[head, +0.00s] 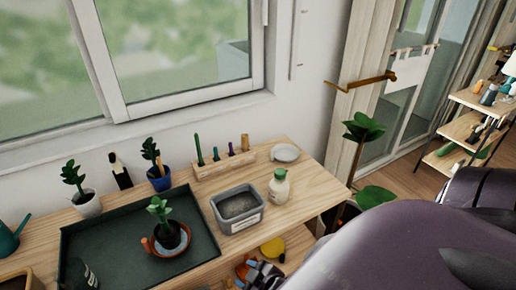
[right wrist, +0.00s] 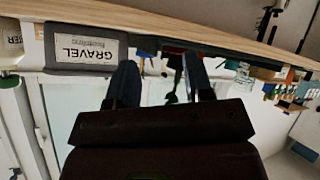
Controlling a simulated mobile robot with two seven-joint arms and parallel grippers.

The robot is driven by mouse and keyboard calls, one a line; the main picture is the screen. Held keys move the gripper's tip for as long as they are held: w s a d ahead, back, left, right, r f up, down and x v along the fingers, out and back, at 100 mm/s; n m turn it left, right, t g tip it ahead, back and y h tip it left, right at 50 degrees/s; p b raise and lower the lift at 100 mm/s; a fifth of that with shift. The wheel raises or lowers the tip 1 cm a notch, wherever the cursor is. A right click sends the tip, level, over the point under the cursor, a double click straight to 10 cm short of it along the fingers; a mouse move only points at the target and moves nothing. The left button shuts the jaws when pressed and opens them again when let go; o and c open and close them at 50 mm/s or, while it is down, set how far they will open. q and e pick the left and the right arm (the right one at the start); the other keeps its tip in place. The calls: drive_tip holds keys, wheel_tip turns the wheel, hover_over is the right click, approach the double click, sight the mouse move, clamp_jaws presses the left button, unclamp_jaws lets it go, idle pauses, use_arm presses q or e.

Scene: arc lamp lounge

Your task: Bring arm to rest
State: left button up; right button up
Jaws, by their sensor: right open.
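My right arm, a large grey-purple shape, fills the lower right of the head view. My right gripper (head: 258,274) shows small at the bottom edge, in front of the wooden table (head: 310,199). In the right wrist view its two bluish fingers (right wrist: 160,82) stand apart with nothing held between them. That view is upside down, with the table's front edge and the grey gravel bin (right wrist: 86,48) beyond the fingers. The bin also shows in the head view (head: 238,208), apart from the gripper. My left gripper is not in view.
A dark green tray (head: 100,238) holds a potted plant (head: 168,235). A cream bottle (head: 279,187), a white saucer (head: 285,153), and a wooden tool block (head: 225,163) stand on the table. A leafy floor plant (head: 364,128) is beyond its right end. A shelf cart (head: 460,128) stands far right.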

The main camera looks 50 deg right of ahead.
drive_tip(key=s+d+m, duration=0.1)
drive_tip(key=d+m, duration=0.1)
drive_tip(key=m, duration=0.1)
drive_tip(key=shift+s, duration=0.35)
idle(1.0)
